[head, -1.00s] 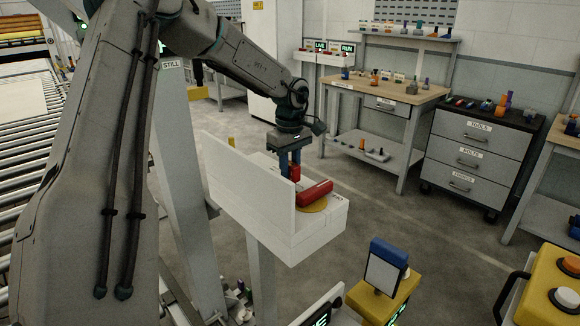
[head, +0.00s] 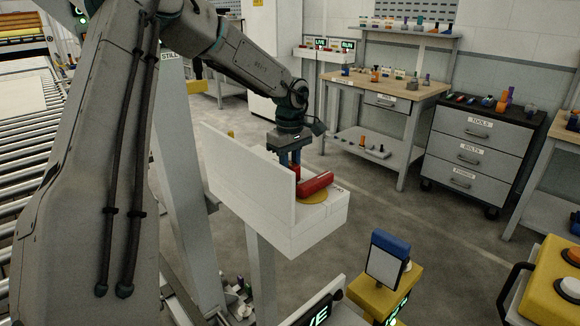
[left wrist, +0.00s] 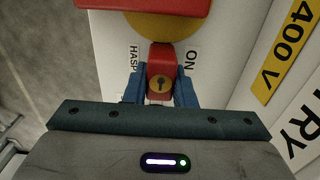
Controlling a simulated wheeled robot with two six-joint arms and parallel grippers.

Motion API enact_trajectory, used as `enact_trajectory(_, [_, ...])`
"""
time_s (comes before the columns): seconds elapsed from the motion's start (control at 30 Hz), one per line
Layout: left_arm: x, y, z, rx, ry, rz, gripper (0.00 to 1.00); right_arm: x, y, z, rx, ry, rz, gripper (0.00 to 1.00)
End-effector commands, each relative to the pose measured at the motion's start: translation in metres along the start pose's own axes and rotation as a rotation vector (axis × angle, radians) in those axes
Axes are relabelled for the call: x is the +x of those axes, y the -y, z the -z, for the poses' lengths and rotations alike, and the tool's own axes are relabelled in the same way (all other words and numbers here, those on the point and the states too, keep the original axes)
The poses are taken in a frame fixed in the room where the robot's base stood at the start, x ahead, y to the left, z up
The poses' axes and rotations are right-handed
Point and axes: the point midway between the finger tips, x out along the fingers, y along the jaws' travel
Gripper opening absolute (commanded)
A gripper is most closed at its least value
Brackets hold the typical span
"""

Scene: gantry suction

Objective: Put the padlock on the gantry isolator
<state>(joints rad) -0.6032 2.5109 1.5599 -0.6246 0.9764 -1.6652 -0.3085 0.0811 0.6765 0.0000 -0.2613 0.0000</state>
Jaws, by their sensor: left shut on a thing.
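The gantry isolator is a white box (head: 318,222) with a yellow disc (head: 314,197) and a red handle (head: 317,183) on its top. In the left wrist view, the handle (left wrist: 140,4), the disc (left wrist: 165,25) and labels HASP and ON show on it. My left gripper (head: 290,163) points down over the isolator, beside the handle, with its blue fingers (left wrist: 160,90) shut on the red padlock (left wrist: 161,82). The padlock's keyhole face shows; its shackle and the hasp are hidden, so I cannot tell whether they meet. My right gripper is not in view.
A tall white panel (head: 245,170) stands along the isolator's left side, close to my gripper. A yellow box with a blue-topped device (head: 388,258) stands in front. A workbench (head: 390,90) and a TOOLS drawer cabinet (head: 475,150) stand behind, with open floor between.

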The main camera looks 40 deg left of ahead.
Motion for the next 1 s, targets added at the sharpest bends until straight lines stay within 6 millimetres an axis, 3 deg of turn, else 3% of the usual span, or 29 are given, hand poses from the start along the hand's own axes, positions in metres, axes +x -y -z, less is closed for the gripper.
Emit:
enact_trajectory(0.33, [0.010,0.000,0.000,0.000,0.000,0.000,0.00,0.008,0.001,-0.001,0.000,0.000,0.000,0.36])
enact_trajectory(0.37, [0.009,0.000,0.000,0.000,0.000,0.000,0.25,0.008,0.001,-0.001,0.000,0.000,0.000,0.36])
enact_trajectory(0.5, [0.009,0.000,0.000,0.000,0.000,0.000,0.49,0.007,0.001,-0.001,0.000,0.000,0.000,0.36])
enact_trajectory(0.83, [0.005,0.000,0.000,0.000,0.000,-0.001,0.49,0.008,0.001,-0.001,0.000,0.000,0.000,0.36])
enact_trajectory(1.0, [-0.019,-0.001,0.000,-0.001,-0.001,-0.005,0.49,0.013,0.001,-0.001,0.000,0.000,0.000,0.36])
